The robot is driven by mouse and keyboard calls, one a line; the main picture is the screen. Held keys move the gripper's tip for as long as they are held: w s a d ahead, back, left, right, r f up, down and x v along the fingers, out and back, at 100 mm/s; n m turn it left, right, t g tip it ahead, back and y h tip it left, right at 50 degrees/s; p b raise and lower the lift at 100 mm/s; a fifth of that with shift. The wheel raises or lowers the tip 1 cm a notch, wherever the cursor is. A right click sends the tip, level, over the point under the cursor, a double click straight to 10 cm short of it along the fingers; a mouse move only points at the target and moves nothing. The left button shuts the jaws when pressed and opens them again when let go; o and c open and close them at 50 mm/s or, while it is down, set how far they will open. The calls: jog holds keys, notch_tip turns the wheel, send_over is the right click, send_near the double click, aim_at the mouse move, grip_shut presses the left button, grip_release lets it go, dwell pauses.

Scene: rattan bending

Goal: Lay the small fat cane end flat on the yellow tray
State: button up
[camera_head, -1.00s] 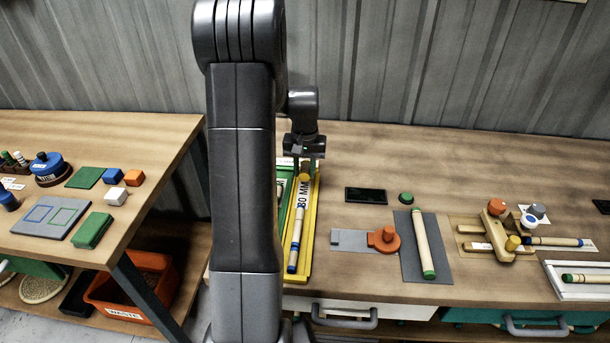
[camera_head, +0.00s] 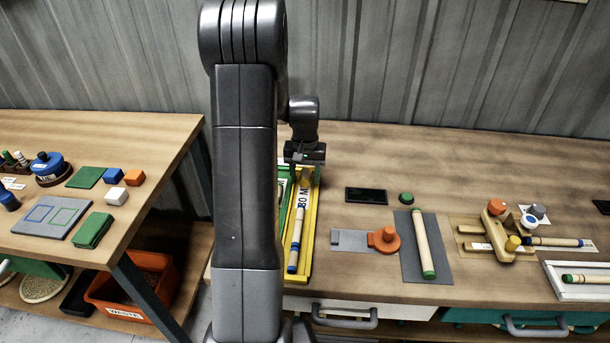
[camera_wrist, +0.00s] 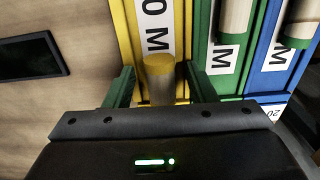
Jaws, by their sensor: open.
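In the head view, my gripper (camera_head: 304,164) is low over the far part of the yellow tray (camera_head: 311,235).
A longer blue-ended cane (camera_head: 297,235) lies along the tray. Green (camera_wrist: 228,85) and blue (camera_wrist: 272,80) trays with canes are beside it in the wrist view. A black pad (camera_head: 366,195) and orange-knobbed fixture (camera_head: 384,239) stand to the right. Bare bench lies behind them.

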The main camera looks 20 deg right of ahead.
aim_at(305, 176)
notch_tip(305, 176, up, 12)
jog(key=shift+b, duration=0.3)
